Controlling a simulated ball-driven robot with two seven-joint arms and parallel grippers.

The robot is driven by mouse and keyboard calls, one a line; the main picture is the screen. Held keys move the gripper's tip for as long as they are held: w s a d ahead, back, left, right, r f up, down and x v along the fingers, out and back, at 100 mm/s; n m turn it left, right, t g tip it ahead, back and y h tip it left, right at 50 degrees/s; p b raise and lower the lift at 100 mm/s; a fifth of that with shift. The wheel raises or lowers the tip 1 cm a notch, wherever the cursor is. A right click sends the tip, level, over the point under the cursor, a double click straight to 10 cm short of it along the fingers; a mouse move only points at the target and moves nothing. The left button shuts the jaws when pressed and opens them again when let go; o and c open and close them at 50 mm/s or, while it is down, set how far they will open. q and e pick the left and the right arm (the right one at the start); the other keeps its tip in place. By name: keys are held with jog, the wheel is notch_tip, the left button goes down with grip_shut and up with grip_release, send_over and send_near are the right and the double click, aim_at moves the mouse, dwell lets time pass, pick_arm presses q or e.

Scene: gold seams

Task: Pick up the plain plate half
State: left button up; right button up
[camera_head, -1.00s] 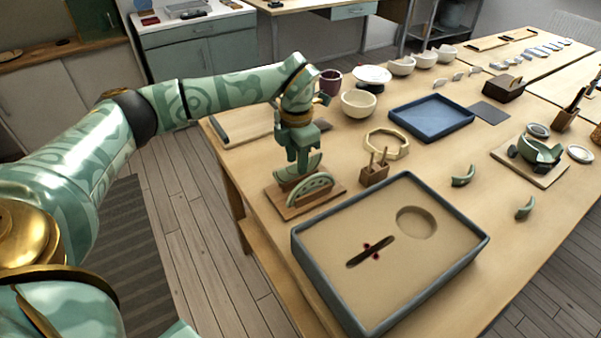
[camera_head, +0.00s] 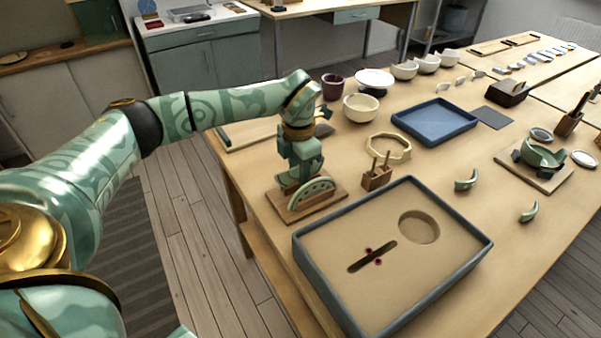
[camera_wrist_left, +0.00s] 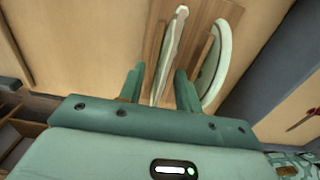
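Two pale green plate halves stand on edge in a wooden rack (camera_head: 333,194) at the table's near left. The front half (camera_head: 311,192) shows a pattern on its face; in the left wrist view it is the right one (camera_wrist_left: 216,62). The rear half, seen edge-on in the left wrist view (camera_wrist_left: 168,55), is mostly hidden by my gripper in the head view; its face does not show. My left gripper (camera_head: 297,175) points down over the rear half. Its open fingers (camera_wrist_left: 160,80) lie on either side of that half, with gaps showing. My right gripper is not in view.
A grey-rimmed sand tray (camera_head: 455,278) lies right of the rack. A small wooden holder (camera_head: 376,179) and a pale ring (camera_head: 388,148) stand close behind it. Bowls (camera_head: 360,107) and a blue tray (camera_head: 435,120) are farther back. Green shards (camera_head: 466,181) lie to the right.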

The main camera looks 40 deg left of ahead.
pick_arm(q)
grip_shut()
